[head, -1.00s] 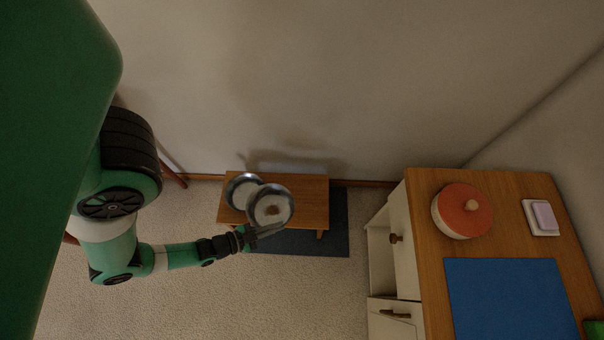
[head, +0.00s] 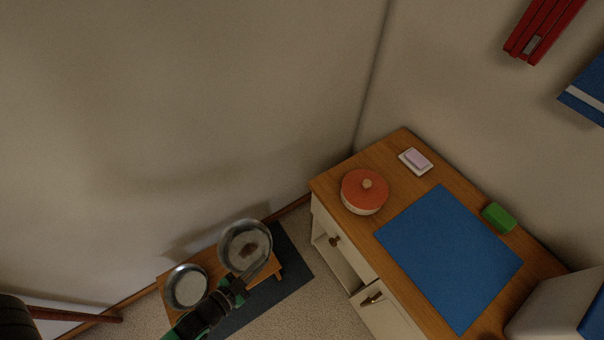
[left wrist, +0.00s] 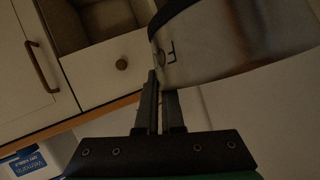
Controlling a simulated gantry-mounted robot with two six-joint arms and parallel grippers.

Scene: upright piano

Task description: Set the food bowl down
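The food bowl (head: 262,237) is a round metal bowl with brown food in it. In the head view my left gripper (head: 238,287) reaches up to its near side and is shut on its rim. The bowl's metal side, with a letter on it, fills the upper right of the left wrist view (left wrist: 235,45), at the fingertips. It appears held above the low wooden stand (head: 211,262); the exact gap cannot be told. A second metal bowl (head: 187,287), pale inside, is at the left of the stand. My right gripper is not in view.
A blue-grey floor mat (head: 292,262) lies under and beside the stand. A wooden-topped cabinet (head: 331,187) at the right bears an orange-lidded pot (head: 362,190), a blue mat (head: 450,250), a soap dish (head: 415,161) and a green block (head: 499,217). Walls stand behind.

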